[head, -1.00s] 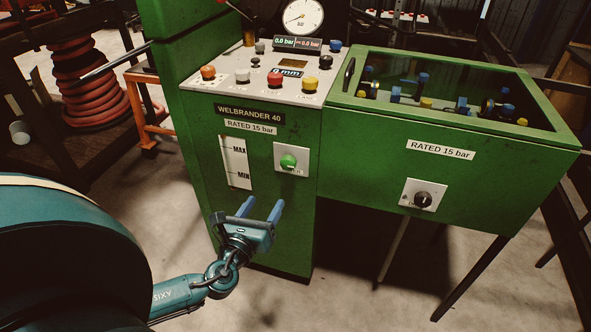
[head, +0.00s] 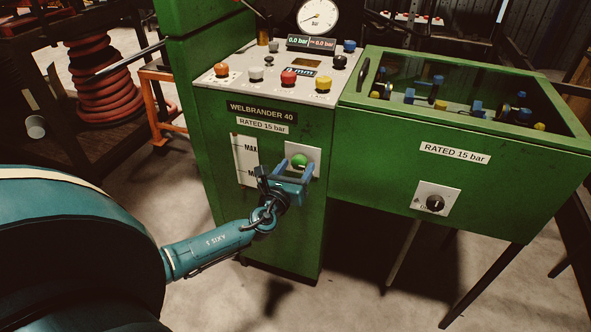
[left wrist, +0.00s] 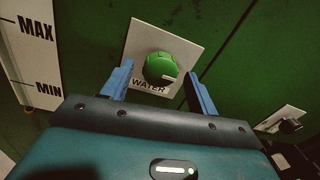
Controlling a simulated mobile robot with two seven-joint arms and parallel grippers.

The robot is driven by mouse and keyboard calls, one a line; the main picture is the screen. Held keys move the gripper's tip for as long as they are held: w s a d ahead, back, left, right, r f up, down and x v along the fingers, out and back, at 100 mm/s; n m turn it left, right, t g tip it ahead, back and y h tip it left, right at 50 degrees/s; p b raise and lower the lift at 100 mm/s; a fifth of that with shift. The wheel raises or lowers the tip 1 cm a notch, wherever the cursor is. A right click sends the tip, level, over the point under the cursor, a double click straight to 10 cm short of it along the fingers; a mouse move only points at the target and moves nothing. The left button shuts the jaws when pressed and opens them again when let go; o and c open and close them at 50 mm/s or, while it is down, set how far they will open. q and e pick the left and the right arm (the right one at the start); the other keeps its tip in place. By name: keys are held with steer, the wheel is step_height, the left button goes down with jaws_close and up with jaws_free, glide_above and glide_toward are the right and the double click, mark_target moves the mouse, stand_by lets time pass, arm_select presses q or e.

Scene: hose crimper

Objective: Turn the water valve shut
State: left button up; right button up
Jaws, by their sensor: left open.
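The water valve is a round green knob (head: 299,160) on a white plate on the front of the green machine. In the left wrist view the knob (left wrist: 160,68) shows a pale mark on its lower right, above the word WATER. My left gripper (head: 294,166) is open in front of the valve. In the left wrist view its blue fingers (left wrist: 158,84) stand to the left and right of the knob, somewhat below its centre. I cannot tell whether either finger touches it. My right gripper is not in view.
A MIN/MAX level gauge (head: 246,160) is left of the valve. A black knob (head: 435,203) sits on the tank front at right. The sloping panel (head: 268,72) above carries several coloured buttons and a pressure dial (head: 318,16). Floor in front is clear.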

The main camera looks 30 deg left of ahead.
arm_select(q)
steer(key=c, duration=1)
